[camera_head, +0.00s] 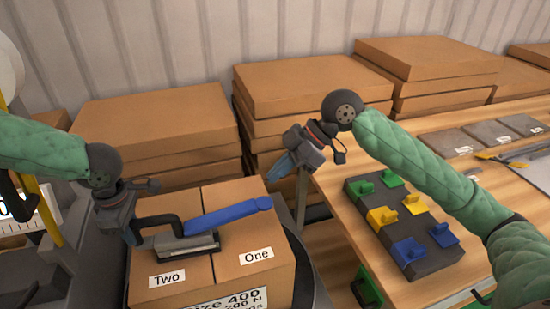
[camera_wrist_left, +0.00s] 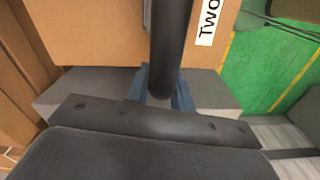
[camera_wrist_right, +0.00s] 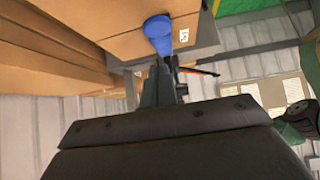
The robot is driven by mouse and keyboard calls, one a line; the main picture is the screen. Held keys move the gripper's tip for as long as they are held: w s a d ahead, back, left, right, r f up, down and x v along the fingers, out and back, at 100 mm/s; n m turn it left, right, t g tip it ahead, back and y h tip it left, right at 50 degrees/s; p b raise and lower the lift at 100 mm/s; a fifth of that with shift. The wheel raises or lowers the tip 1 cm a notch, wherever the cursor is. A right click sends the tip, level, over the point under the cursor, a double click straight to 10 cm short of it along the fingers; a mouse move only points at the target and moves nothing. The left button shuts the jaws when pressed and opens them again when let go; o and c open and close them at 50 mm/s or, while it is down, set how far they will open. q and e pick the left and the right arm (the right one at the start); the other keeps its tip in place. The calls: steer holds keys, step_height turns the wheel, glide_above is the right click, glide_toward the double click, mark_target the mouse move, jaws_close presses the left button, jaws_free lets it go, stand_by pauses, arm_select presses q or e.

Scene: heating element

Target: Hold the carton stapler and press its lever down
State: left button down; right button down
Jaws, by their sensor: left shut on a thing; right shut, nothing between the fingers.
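The carton stapler (camera_head: 186,243) lies on top of a cardboard box, with a grey metal base and a black handle at its left. Its blue lever (camera_head: 228,214) slopes up to the right, its free end raised above the box. My left gripper (camera_head: 132,236) is shut on the black handle (camera_wrist_left: 171,45), which runs between the fingers in the left wrist view. My right gripper (camera_head: 278,172) is shut and empty, apart from the lever, above and to the right of its end. The blue lever end (camera_wrist_right: 158,33) shows past the fingers in the right wrist view.
The cardboard box (camera_head: 150,296) bears labels "Two" and "One". Stacked flat cartons (camera_head: 160,120) stand behind it. At the right, a wooden table (camera_head: 400,292) holds a dark block (camera_head: 437,268) with green, yellow and blue pieces. Free space lies above the lever.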

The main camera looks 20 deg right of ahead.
mark_target(261, 201)
steer(key=f, duration=0.1)
steer(key=a+f, duration=0.1)
steer(key=f, duration=0.1)
steer(key=shift+a+f, duration=0.3)
steer(key=shift+a, duration=0.05)
steer(key=shift+f, duration=1)
steer(key=shift+d+f, duration=0.1)
steer(key=shift+f, duration=0.05)
arm_select(q)
steer(key=shift+s, duration=0.1)
arm_select(e)
steer(key=shift+d+f+y, duration=0.3)
steer(key=shift+f+y, duration=0.15)
steer(key=shift+f, duration=0.75)
steer(key=shift+d+f+y, duration=0.25)
steer(key=shift+f+y, duration=0.15)
steer(key=shift+f, duration=0.85)
steer(key=shift+d+f+y, duration=0.3)
steer(key=shift+f+y, duration=0.15)
steer(key=shift+f, duration=0.75)
